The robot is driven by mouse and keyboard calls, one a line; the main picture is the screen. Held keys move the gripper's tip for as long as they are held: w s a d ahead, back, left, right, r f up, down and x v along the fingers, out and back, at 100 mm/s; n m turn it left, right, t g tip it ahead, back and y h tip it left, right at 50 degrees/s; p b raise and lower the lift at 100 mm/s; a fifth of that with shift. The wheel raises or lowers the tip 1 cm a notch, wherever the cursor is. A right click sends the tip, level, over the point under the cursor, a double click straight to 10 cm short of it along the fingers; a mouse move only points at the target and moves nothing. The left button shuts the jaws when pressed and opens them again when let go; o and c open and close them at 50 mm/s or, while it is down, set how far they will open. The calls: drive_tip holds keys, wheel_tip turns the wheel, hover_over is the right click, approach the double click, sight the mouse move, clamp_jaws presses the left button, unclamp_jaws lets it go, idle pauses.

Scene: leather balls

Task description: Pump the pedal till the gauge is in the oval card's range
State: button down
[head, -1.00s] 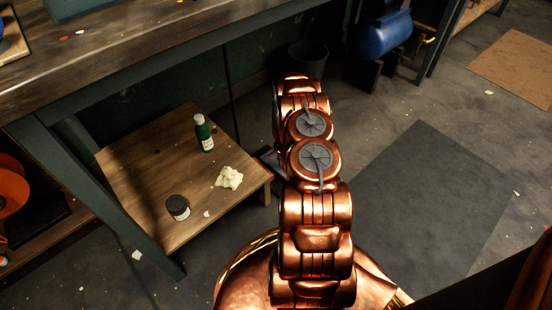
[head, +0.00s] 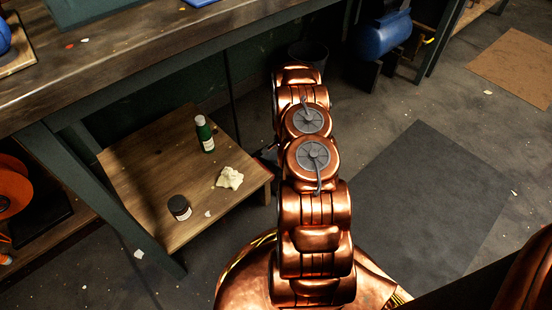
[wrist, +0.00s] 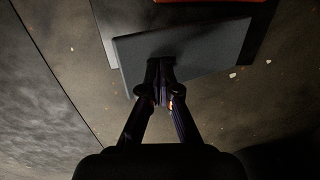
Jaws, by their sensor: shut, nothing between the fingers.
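In the wrist view a flat grey pedal plate (wrist: 205,50) lies just beyond my gripper (wrist: 161,72). My gripper is shut and empty, with its fingertips over the near middle of the plate. I cannot tell whether the tips touch it. In the head view my copper arm reaches down and away, and it hides my gripper and most of the pedal. The gauge and the oval card are not in view.
A low wooden table (head: 150,165) left of my arm bears a green bottle (head: 204,134), a dark jar (head: 179,208) and a crumpled cloth (head: 230,178). A workbench (head: 130,65) stands behind. A dark bin (head: 309,55) and blue tank (head: 382,35) stand at the back. A grey mat (head: 425,200) lies right.

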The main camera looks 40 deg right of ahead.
drive_tip(key=shift+r+p, duration=0.95)
drive_tip(key=shift+r, duration=1.55)
